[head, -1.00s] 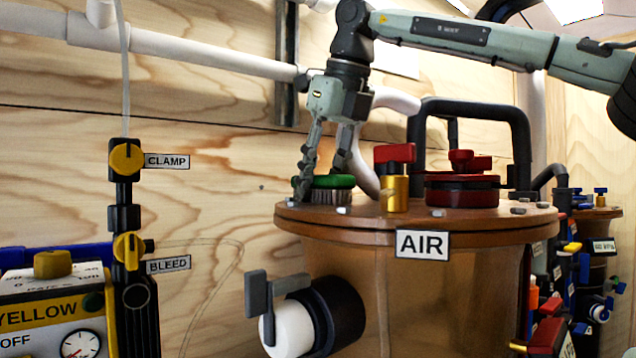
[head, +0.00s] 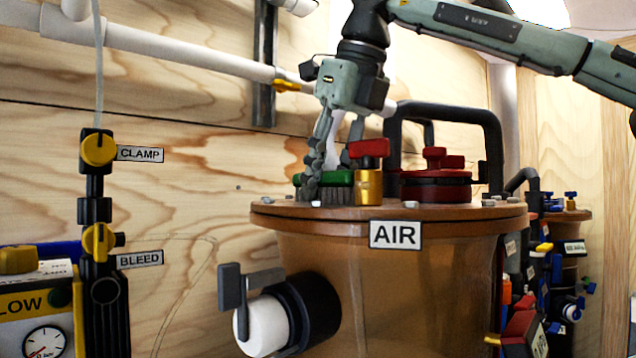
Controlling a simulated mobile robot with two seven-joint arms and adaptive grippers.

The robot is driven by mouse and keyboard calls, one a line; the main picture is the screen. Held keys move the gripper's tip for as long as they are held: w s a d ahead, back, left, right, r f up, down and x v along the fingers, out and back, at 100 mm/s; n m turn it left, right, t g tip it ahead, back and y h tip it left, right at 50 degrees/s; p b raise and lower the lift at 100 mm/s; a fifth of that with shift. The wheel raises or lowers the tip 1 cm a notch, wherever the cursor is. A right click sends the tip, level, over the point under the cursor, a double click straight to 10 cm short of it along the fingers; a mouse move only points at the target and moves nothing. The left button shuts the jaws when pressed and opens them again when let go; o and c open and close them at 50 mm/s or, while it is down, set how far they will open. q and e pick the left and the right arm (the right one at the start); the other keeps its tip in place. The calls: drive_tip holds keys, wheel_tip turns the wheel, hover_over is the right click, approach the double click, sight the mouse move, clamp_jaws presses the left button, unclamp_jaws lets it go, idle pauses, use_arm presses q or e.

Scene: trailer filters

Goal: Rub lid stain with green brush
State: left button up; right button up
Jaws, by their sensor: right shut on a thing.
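The green brush (head: 326,180) has a green top and grey bristles. It stands upright, bristles down, on the brown lid (head: 450,211) of the vessel labelled AIR. My right gripper (head: 328,174) reaches down from above and is shut on the brush. The brush is just left of a brass valve with a red handle (head: 369,152), which hides its right end. I cannot make out the stain; the brush or the gripper may cover it. My left gripper is not in view.
A red cap (head: 436,188) and a black pipe loop (head: 494,140) stand on the lid to the right. A white outlet with a grey lever (head: 232,290) juts from the vessel's front. Clamp and bleed valves (head: 99,150) stand at left. Bare wood wall lies between.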

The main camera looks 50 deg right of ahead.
sight(295, 179)
drive_tip(key=shift+p, duration=0.3)
drive_tip(key=shift+w+r+p, duration=0.15)
drive_tip(key=shift+w+p, duration=0.2)
drive_tip(key=shift+p, duration=0.1)
drive_tip(key=shift+w+d+p, duration=0.2)
drive_tip(key=shift+w+p, duration=0.1)
drive_tip(key=shift+w, duration=0.85)
drive_tip(key=shift+w+d, duration=0.2)
drive_tip(key=shift+w, duration=1.9)
drive_tip(key=shift+r, duration=2.85)
wheel_tip(295, 179, up, 3)
